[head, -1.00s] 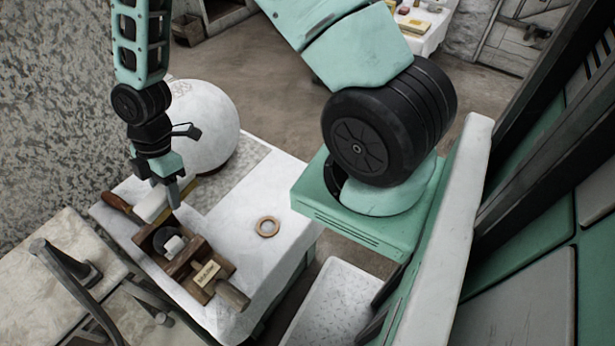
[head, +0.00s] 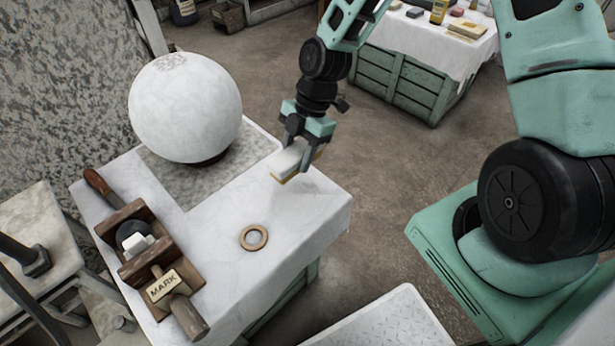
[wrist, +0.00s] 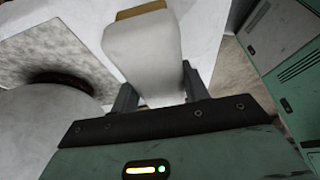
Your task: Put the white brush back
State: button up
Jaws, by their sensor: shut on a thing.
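The white brush (head: 288,160) is a pale block with a tan underside, in my gripper (head: 304,142). My gripper is shut on it and holds it over the far right part of the white-covered table (head: 215,220). Whether the brush touches the table top is hard to tell. In the wrist view the brush (wrist: 143,50) stands out between the two dark fingers of my gripper (wrist: 160,88), with its tan part at the top edge. The fingers partly hide it.
A large plaster sphere (head: 186,105) stands at the table's back left. A wooden holder labelled MARK (head: 135,218), with a pale block in it, and a brass ring (head: 254,238) are nearer. A second cloth-covered table (head: 405,35) with small items stands behind, across open floor.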

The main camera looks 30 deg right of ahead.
jog(key=shift+f+b, duration=0.5)
jog(key=shift+f, duration=2.9)
jog(key=shift+f, duration=0.15)
jog(key=o, duration=1.1)
jog(key=shift+c, duration=0.2)
